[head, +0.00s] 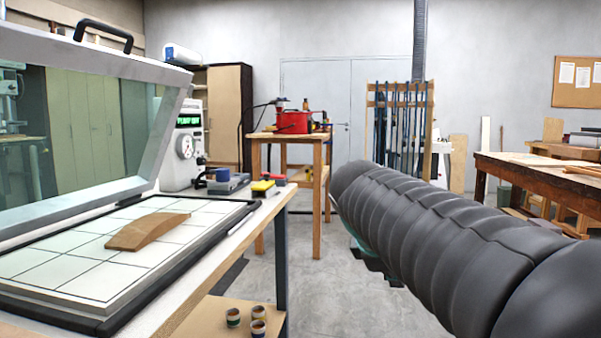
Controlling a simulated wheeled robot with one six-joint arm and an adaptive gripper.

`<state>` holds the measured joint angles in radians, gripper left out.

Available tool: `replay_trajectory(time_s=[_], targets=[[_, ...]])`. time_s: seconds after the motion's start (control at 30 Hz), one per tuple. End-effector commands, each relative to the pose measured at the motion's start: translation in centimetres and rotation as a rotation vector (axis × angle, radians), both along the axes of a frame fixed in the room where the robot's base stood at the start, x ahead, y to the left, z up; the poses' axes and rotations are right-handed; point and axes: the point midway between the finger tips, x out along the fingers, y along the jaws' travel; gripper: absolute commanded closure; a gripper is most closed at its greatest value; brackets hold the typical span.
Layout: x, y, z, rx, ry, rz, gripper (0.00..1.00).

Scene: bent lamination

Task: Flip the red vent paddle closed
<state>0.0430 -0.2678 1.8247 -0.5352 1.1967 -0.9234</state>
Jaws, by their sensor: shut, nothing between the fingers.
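I cannot make out for certain a red vent paddle. A small red piece (274,178) shows beside a yellow block (262,187) at the far right corner of the near bench; it is too small to tell its shape or position. A white pump unit (180,150) with a green lit display and a round dial stands behind the bench's far end. My ribbed black arm reaches in from the lower right.
The near bench carries a gridded white platen (70,275) with a bent wooden strip (147,231) on it. A framed clear lid (100,140) stands raised over it. Floor between is clear.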

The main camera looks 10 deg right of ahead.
Motion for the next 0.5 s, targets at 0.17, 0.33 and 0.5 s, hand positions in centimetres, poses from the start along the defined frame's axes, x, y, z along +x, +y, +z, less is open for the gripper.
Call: replay_trajectory(time_s=[0.17, 0.33, 0.5], targets=[[-6.4, 5.0, -6.4, 0.335, -0.176, -0.228, 1.0], [-11.4, 9.0, -12.1, 0.627, -0.282, -0.481, 1.0], [-14.4, 11.3, -15.8, 0.812, -0.329, -0.671, 1.0]])
